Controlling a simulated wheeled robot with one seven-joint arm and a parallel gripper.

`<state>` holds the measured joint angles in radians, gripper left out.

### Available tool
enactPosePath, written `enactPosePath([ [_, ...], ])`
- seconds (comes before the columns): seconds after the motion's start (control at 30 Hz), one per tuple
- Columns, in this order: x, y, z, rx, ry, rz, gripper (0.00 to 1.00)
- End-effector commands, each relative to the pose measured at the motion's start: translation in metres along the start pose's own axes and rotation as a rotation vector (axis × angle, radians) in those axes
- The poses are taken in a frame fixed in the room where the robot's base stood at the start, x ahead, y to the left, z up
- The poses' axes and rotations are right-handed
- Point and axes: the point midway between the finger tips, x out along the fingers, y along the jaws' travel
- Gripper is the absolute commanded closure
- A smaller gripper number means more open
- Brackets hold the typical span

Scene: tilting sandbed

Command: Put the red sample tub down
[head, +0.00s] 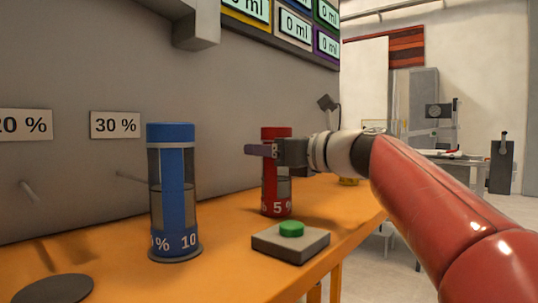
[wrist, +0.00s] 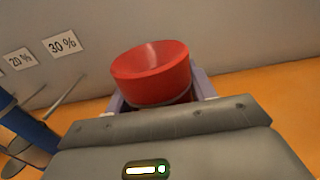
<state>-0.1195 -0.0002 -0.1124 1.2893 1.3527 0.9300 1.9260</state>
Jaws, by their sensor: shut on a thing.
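The red sample tub (head: 276,190) is a red cylinder with a clear window and "5 %" lettering near its base. It is upright at the orange table, behind the green button box. My gripper (head: 262,150) is shut around its upper part, below the red cap. In the wrist view the tub's red top (wrist: 152,72) sits between the two jaws (wrist: 155,100). I cannot tell whether the tub's base touches the table, as the box partly covers the area in front of it.
A blue tub (head: 172,190) stands on a dark disc to the left. A grey box with a green button (head: 291,229) is in front of the red tub. An empty dark disc (head: 53,289) lies at front left. Thin rods stick out from the grey wall under the "30 %" sign (head: 115,125).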

Motion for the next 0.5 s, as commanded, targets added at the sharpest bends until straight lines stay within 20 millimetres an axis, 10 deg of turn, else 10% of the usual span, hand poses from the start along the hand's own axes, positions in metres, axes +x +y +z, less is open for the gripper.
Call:
enactPosePath([
  [0.27, -0.0004, 0.0005, -0.0016, -0.001, -0.002, 0.0, 0.77],
  [0.3, -0.0001, 0.0004, -0.0016, 0.0, -0.001, 0.001, 0.41],
  [0.5, 0.0, 0.0003, -0.0013, 0.0, -0.001, 0.001, 0.23],
])
